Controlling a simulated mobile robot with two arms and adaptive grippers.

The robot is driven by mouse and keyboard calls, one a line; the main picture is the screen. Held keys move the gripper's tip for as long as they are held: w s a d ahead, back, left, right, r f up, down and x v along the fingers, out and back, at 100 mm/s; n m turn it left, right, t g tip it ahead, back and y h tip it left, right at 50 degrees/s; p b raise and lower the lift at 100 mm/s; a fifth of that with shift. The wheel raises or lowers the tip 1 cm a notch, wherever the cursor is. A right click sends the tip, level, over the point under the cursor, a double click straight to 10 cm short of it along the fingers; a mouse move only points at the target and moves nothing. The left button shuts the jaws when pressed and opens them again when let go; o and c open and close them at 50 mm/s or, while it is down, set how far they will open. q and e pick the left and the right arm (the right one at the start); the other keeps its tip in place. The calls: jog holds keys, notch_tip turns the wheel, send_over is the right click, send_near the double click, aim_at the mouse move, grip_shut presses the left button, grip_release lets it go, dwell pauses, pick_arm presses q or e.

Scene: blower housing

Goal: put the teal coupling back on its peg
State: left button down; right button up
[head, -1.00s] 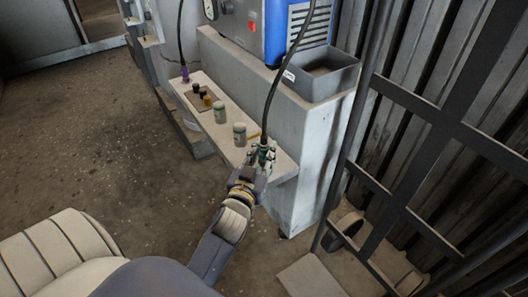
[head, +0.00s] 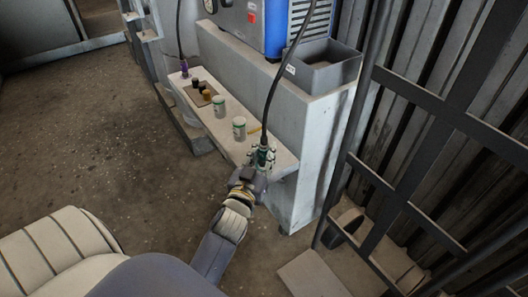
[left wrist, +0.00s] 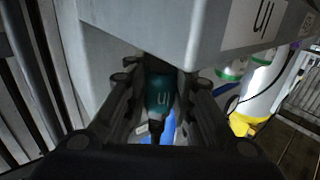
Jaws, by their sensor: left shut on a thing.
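My left gripper (head: 260,162) is shut on the teal coupling (head: 262,154), at the near right end of the pale shelf (head: 281,165). A black hose runs up from the coupling. The coupling also shows in the left wrist view (left wrist: 160,92), held between my two dark fingers, with a white mark on its side. The fingers hide part of it. A brown plate (head: 191,90) on the shelf carries black and yellow-brown upright pieces; I cannot tell which is the coupling's peg. My right gripper is not in view.
Two white-and-green jars (head: 219,106) (head: 239,129) stand on the shelf. A purple coupling (head: 184,69) on a hose is at its far end. A grey bin (head: 322,72) and a blue machine (head: 268,22) sit above. A metal frame (head: 420,110) rises at right; floor at left is clear.

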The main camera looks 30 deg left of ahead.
pick_arm(q)
jog(key=shift+f, duration=0.15)
jog(key=c, duration=1.3)
grip_release()
jog(key=shift+s+f, duration=0.1)
jog(key=v, duration=0.7)
jog(key=shift+s, duration=0.15)
jog(key=shift+d, duration=0.1)
